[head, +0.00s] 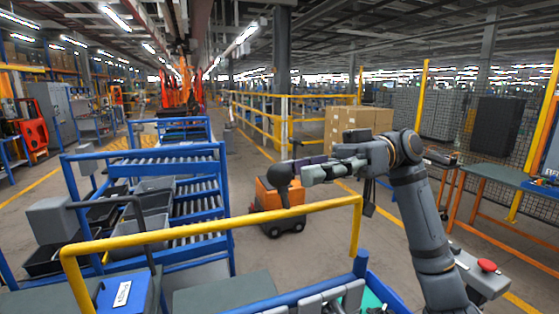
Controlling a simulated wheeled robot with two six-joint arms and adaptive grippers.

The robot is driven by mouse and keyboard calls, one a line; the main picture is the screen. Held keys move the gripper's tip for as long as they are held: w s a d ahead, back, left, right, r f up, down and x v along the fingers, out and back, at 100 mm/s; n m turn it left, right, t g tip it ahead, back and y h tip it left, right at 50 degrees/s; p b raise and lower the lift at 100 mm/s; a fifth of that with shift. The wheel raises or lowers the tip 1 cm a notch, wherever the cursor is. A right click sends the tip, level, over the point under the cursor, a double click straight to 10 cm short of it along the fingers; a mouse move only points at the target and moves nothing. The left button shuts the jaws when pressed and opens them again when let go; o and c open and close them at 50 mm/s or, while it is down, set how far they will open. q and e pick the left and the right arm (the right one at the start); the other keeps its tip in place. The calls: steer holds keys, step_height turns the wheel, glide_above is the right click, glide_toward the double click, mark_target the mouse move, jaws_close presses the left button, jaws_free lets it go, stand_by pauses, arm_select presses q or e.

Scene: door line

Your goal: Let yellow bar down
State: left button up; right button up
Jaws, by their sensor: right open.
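The yellow bar (215,227) crosses the front of the view, rising slightly to the right. It is raised above the blue frame, with its ends bent down at the left and right. My right arm comes in from the lower right and reaches left. My right gripper (308,172) is open and appears above the bar's right half in the picture, with no visible contact. Its fingers are small and partly merge with a dark rounded shape behind or beside them, and I see nothing held. My left gripper is not in view.
A blue roller rack (222,190) with grey bins stands at the left. An orange and black wheeled machine (278,205) stands on the floor beyond the bar. Cardboard boxes (352,128) are farther back. A bench (500,176) and mesh fence are at the right. Open floor lies between.

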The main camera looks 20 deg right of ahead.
mark_target(279, 189)
steer(key=shift+p+x, duration=0.6)
steer(key=shift+x, duration=1.25)
steer(key=shift+w, duration=0.1)
steer(key=shift+c, duration=0.4)
jaws_close()
